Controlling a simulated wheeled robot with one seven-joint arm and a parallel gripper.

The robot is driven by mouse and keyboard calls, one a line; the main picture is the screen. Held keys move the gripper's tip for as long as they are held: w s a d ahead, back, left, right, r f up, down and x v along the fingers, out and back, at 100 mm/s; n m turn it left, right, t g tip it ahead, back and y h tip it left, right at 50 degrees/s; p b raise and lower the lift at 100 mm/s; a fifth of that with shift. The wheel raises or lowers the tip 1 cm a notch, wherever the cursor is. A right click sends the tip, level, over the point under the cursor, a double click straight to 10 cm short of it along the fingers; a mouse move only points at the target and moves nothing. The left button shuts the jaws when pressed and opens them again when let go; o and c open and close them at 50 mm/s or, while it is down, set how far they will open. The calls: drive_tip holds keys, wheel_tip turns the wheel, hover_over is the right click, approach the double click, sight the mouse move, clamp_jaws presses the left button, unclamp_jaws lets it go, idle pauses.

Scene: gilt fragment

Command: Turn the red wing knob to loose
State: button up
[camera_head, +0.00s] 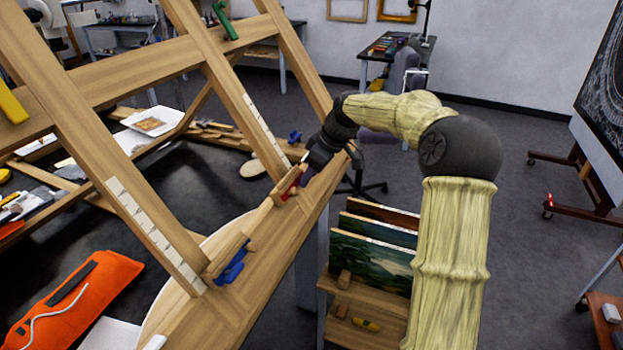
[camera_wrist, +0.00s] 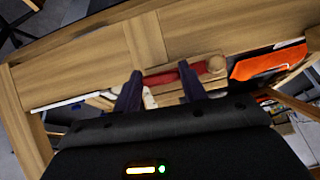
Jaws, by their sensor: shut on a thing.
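The red wing knob (camera_head: 289,186) sits on the wooden easel's lower beam (camera_head: 262,262), in the middle of the head view. My gripper (camera_head: 302,177) reaches it from the upper right. In the wrist view, the red knob (camera_wrist: 162,77) lies crosswise between the two dark fingers of my gripper (camera_wrist: 160,88), one finger at each side. The gripper is shut on the knob. The fingers and wrist hide part of the knob in the head view, and I cannot tell its exact turn angle.
Blue knobs sit on the easel, one near (camera_head: 232,262) and one farther back (camera_head: 295,137). A green knob (camera_head: 224,20) is higher up. Paintings stand in a wooden rack (camera_head: 340,307) below my arm. An orange pouch (camera_head: 75,300) lies at the lower left.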

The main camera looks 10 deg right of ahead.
drive_tip(key=shift+s+f+n, duration=0.1)
drive_tip(key=shift+f+n, duration=0.05)
drive_tip(key=shift+n, duration=0.25)
drive_tip(key=o, duration=1)
drive_tip(key=v, duration=1.7)
drive_tip(key=shift+s+a+r, duration=0.1)
drive_tip(key=shift+s+r, duration=0.15)
drive_tip(key=shift+r, duration=0.05)
